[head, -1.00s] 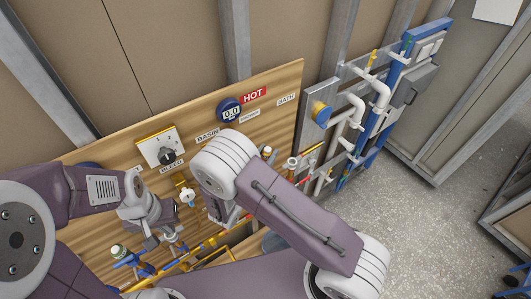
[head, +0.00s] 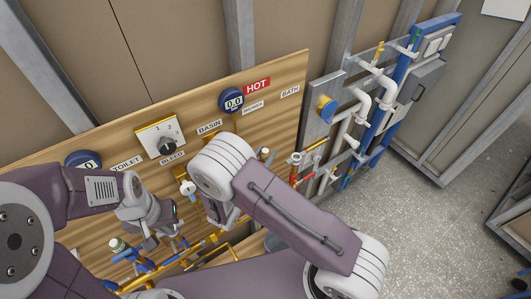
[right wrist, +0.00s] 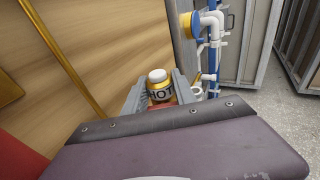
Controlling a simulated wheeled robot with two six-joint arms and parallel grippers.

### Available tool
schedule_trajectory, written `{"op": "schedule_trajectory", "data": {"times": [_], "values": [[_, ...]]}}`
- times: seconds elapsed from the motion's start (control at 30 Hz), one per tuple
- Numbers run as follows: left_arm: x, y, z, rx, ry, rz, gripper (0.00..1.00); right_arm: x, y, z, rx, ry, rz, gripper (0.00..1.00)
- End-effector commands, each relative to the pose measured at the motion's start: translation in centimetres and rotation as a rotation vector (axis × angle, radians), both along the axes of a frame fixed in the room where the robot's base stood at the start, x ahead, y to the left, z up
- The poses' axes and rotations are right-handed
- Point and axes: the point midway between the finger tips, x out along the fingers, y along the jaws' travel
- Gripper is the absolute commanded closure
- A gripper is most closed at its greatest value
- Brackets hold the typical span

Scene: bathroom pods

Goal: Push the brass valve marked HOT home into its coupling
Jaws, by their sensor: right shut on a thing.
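The brass valve (right wrist: 158,88) has a white cap and a dark HOT marking. It is between the two grey fingers of my right gripper (right wrist: 158,95), which is shut on it in the right wrist view. The valve's lower end and its coupling are hidden behind my wrist there. In the head view my right gripper (head: 222,213) is mostly hidden under its white wrist joint, in front of the wooden board. My left gripper (head: 160,238) is low at the left by the pipework; I cannot tell whether its jaws are open.
A pipe frame (head: 375,100) stands to the right. Grey floor (head: 430,215) is clear at right.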

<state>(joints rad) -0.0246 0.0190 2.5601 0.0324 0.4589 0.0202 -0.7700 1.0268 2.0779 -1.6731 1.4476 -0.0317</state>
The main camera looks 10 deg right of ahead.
Motion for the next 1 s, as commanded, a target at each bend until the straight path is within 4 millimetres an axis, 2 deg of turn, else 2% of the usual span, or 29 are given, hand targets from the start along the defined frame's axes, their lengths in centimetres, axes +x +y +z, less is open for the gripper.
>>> {"op": "schedule_trajectory", "data": {"times": [0.03, 0.17, 1.0], "values": [[0.01, -0.01, -0.92, 0.000, 0.000, 0.000, 1.00, -0.01, -0.05, -1.06, -0.001, 0.000, -0.001, 1.00], [0.01, -0.01, -1.42, 0.000, 0.000, 0.000, 1.00, -0.03, -0.11, -1.78, -0.002, 0.000, -0.003, 1.00], [0.01, -0.01, -1.46, 0.000, 0.000, 0.000, 1.00, -0.05, -0.19, -1.73, -0.002, 0.002, -0.005, 1.00]]}}
